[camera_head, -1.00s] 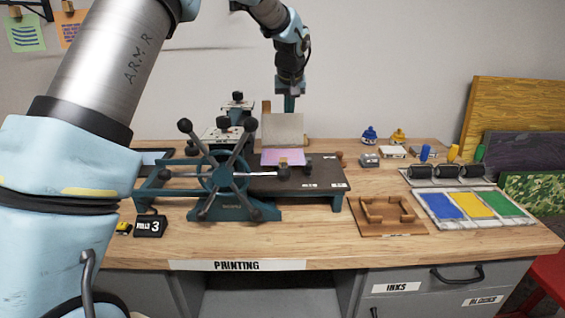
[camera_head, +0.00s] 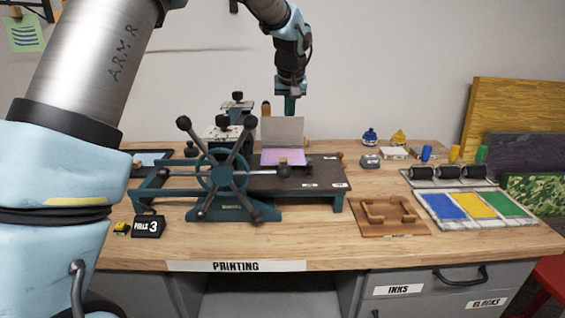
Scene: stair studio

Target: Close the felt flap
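The felt flap (camera_head: 282,131) is a grey panel standing raised at the back of the press bed (camera_head: 325,172), tilted up rather than lying flat. A pink-lilac sheet (camera_head: 283,157) lies in front of its lower edge, with a small wooden block at the sheet's front. My gripper (camera_head: 290,108) points down just behind the flap's top edge, right of its middle. Its fingertips are partly hidden by the flap, so I cannot tell whether they touch it or how far apart they are.
The teal press wheel (camera_head: 221,177) with black-knobbed spokes stands left of the flap. A wooden jig (camera_head: 387,214) and a tray of blue, yellow and green ink (camera_head: 475,209) lie to the right. Small bottles and rollers stand at the back right.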

